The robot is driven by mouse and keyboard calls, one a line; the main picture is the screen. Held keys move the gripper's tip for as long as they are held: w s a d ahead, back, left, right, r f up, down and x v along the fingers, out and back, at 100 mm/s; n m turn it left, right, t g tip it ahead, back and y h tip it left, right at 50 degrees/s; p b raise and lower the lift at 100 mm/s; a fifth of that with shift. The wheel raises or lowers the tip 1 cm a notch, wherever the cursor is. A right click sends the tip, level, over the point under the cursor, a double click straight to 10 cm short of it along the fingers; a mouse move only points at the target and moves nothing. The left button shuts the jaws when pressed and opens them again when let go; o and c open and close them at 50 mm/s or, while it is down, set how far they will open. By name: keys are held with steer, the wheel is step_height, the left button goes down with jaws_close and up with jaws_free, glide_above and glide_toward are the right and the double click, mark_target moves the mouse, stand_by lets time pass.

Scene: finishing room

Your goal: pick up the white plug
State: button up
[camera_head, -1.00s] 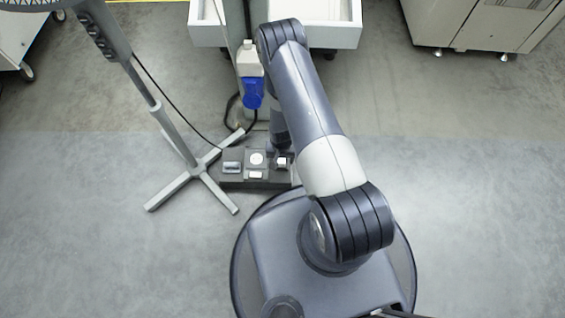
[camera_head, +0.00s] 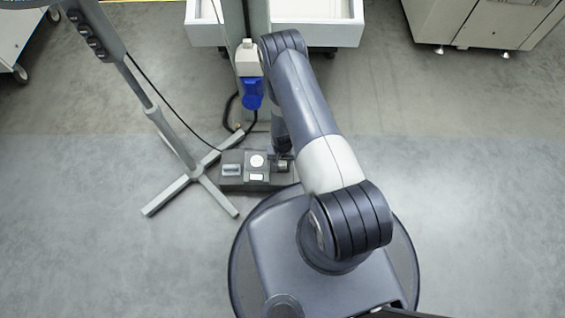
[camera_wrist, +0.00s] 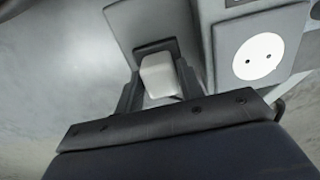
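The white plug (camera_wrist: 160,76) sits on a dark square socket of the floor socket block (camera_head: 231,184). In the wrist view my gripper (camera_wrist: 158,84) has one dark finger on each side of the plug. The fingers look open, with narrow gaps to the plug. In the head view my gripper (camera_head: 280,160) is low over the right end of the block, and the plug is mostly hidden there.
A round white socket (camera_wrist: 258,56) is beside the plug; it also shows in the head view (camera_head: 257,161). A grey stand (camera_head: 190,175) with crossed feet is left of the block. Open floor lies right.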

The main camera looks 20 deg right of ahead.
steer(key=c, duration=0.5)
step_height(320, 180, up, 10)
steer(key=p, duration=0.3)
